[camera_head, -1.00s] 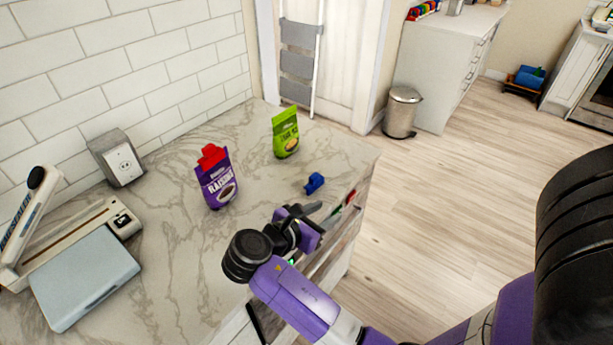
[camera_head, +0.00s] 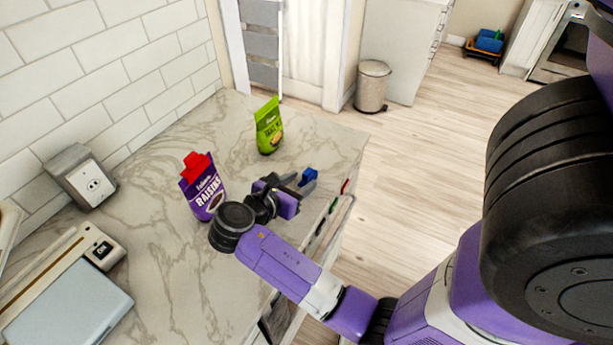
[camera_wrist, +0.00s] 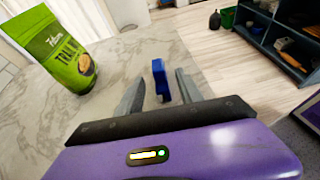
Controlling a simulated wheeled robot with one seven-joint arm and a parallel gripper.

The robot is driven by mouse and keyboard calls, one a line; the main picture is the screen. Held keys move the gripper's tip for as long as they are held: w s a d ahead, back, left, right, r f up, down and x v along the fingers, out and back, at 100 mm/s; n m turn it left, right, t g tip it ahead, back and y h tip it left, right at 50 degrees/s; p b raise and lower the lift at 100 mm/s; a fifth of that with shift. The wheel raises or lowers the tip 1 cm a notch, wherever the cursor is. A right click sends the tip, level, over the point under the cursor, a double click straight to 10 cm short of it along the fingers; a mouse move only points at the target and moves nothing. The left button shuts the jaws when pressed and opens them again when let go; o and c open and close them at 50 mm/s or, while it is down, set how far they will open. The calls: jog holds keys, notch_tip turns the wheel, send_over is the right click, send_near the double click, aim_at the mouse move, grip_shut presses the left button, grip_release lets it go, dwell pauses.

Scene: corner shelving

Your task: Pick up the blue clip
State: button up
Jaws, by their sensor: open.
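The blue clip (camera_head: 309,175) lies on the marble counter near its right edge. In the wrist view the blue clip (camera_wrist: 160,78) stands out between and slightly beyond the tips of my open jaws. My gripper (camera_head: 298,184) is low over the counter with its fingers pointing at the clip. In the wrist view my gripper (camera_wrist: 158,92) has its two grey fingers apart, one on each side of the clip's near end. Whether either finger touches the clip I cannot tell. In the head view the fingers partly cover the clip's lower side.
A green snack bag (camera_head: 268,127) stands behind the clip to the left. A purple raisins bag with a red clip (camera_head: 203,188) stands left of my gripper. A sealing machine (camera_head: 70,275) and an outlet box (camera_head: 82,177) are farther left. The marble counter (camera_head: 160,240) ends at the right.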

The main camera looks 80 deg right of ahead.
aim_at(304, 178)
jog(key=x, duration=0.4)
jog(key=shift+r, duration=0.1)
grip_shut()
jog(key=shift+r, duration=0.1)
